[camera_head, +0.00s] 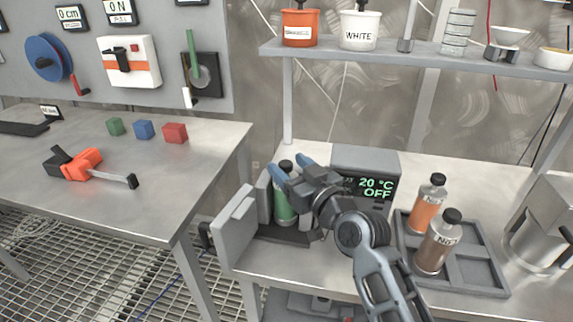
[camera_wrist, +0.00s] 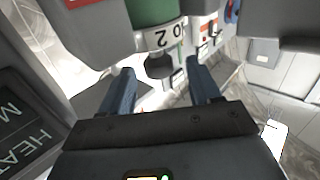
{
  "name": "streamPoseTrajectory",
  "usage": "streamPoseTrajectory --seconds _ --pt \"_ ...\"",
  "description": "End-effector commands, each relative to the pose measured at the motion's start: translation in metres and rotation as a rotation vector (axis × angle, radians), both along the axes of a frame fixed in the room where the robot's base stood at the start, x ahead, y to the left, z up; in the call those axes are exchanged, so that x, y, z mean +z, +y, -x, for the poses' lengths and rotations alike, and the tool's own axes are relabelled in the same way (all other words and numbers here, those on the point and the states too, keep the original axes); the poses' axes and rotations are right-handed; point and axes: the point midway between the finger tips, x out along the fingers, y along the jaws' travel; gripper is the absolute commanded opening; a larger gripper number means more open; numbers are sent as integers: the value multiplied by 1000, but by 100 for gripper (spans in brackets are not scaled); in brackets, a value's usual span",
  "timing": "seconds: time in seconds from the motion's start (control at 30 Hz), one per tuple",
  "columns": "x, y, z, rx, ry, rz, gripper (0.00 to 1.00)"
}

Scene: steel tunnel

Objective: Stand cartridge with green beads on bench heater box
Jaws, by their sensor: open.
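The cartridge with green beads (camera_head: 283,209) stands upright with a black cap, at the left of the grey heater box (camera_head: 365,157), whose display reads 20 °C OFF. A dark plate (camera_head: 290,238) shows at its foot. My gripper (camera_head: 293,168) is open at the cartridge's top, with blue fingers. In the wrist view, the cartridge's green body (camera_wrist: 152,10), white label and black cap (camera_wrist: 160,66) lie ahead, with the cap between the open fingers (camera_wrist: 162,78). I cannot tell whether the fingers touch it. My arm hides part of the heater's front.
A grey upright panel (camera_head: 236,228) stands left of the cartridge. A grey tray (camera_head: 483,277) at right holds an orange bottle (camera_head: 428,206) and a brown bottle (camera_head: 438,246). A shelf (camera_head: 400,52) with pots hangs above. The left table holds coloured cubes and an orange tool (camera_head: 82,164).

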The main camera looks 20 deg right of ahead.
Motion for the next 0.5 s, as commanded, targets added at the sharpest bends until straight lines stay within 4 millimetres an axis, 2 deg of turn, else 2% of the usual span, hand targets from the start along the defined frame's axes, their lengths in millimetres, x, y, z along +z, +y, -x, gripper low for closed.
streamPoseTrajectory --seconds 0.1,0.3,0.5 --pt "-4 -5 27 -2 1 -1 62" --pt "-3 -11 67 -2 1 -1 62" --pt "-2 -15 92 -1 0 -1 62"
